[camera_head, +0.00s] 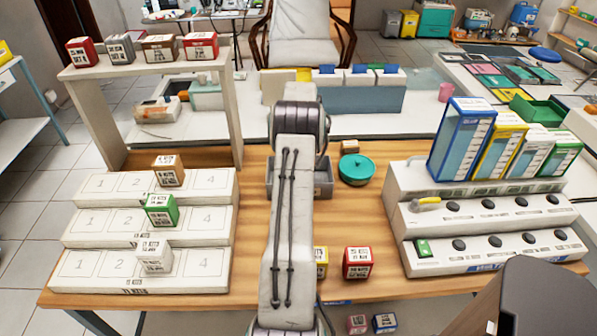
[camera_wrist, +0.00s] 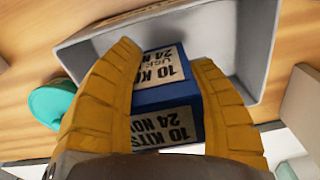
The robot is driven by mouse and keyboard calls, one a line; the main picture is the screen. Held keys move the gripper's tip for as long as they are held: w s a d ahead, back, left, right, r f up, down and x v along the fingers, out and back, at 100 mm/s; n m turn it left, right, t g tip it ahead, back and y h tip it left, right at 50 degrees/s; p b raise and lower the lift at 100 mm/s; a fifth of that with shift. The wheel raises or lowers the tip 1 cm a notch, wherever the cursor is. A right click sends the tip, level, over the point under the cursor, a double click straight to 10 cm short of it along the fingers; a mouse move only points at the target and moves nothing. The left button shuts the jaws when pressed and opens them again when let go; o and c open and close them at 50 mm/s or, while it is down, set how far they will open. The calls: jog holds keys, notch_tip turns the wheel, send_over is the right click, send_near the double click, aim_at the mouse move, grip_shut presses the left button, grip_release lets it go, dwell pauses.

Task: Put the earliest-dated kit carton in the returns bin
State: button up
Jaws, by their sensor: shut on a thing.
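My gripper (camera_wrist: 165,62) is shut on a blue carton (camera_wrist: 165,97) with white labels reading "10 KITS" and "24 NOV". In the wrist view the carton is in front of the open grey bin (camera_wrist: 240,45), overlapping its inside; I cannot tell its height over it. In the head view the grey bin (camera_head: 325,182) stands behind my arm, which hides the gripper and blue carton. A red carton (camera_head: 357,263) and a partly hidden yellow carton (camera_head: 321,262) stand on the table. Brown (camera_head: 168,171), green (camera_head: 161,210) and white (camera_head: 154,257) cartons sit on the numbered steps.
A teal lidded pot (camera_head: 356,169) stands right of the bin, with a small brown block (camera_head: 350,147) behind it. A stepped rack (camera_head: 490,215) with binders fills the right. Several cartons line the left shelf (camera_head: 145,66). Two cartons (camera_head: 371,324) show below the table's front edge.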

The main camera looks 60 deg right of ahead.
jog(key=shift+w+d+f+p, duration=0.1)
jog(key=shift+w+f+p, duration=0.4)
jog(key=shift+w, duration=0.3)
jog(key=shift+f+p, duration=0.8)
jog(key=shift+p, duration=0.25)
jog(key=shift+f, duration=1.2)
jog(key=shift+f, duration=0.2)
jog(key=o, duration=1.2)
jog(key=shift+c, duration=0.2)
jog(key=shift+r, duration=0.1)
